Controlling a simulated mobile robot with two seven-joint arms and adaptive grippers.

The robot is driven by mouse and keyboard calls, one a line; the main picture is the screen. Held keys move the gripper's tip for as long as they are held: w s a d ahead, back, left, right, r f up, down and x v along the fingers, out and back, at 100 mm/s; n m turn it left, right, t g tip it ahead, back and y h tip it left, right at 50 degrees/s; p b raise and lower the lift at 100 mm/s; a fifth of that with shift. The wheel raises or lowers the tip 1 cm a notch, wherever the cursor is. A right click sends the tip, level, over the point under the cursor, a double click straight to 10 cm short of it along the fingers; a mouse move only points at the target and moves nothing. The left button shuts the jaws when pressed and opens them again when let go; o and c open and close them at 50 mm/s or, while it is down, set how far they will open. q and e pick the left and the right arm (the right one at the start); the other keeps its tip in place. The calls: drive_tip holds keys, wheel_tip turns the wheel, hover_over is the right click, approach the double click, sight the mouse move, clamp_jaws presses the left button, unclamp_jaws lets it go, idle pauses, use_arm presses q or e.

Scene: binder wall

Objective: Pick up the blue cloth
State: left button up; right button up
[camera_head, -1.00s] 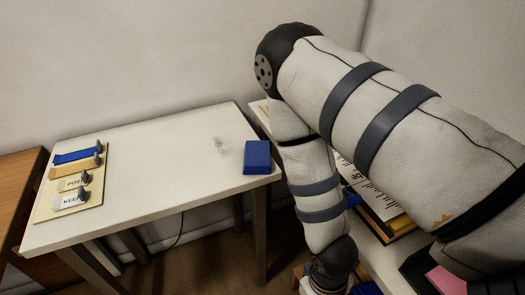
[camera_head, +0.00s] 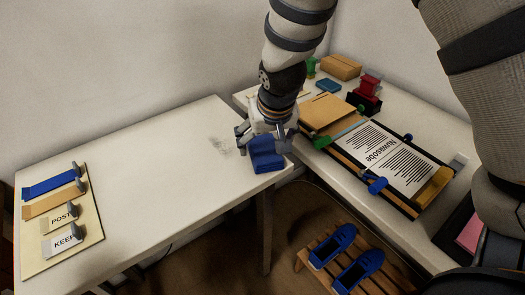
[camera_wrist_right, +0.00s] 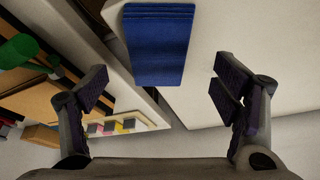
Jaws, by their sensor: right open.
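The blue cloth (camera_head: 265,155) is a folded block lying at the right end of the white table (camera_head: 150,165), close to its corner. My left gripper is out of view.
A board (camera_head: 62,225) with several clips and labels lies at the table's left end. A grey smudge (camera_head: 220,146) is left of the cloth. A second table at right holds a clamped printed page (camera_head: 395,160). Blue shoes (camera_head: 335,245) rest on a slatted rack below.

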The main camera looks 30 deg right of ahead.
sight(265, 149)
drive_tip(key=x, duration=0.4)
drive_tip(key=shift+d+f+b, duration=0.1)
drive_tip(key=shift+f+b, duration=0.3)
drive_tip(key=shift+w+r, duration=0.1)
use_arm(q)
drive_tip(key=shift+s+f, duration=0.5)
use_arm(e)
drive_tip(key=c, duration=1.2)
drive_tip(key=shift+c, duration=0.2)
drive_tip(key=shift+r, duration=0.15)
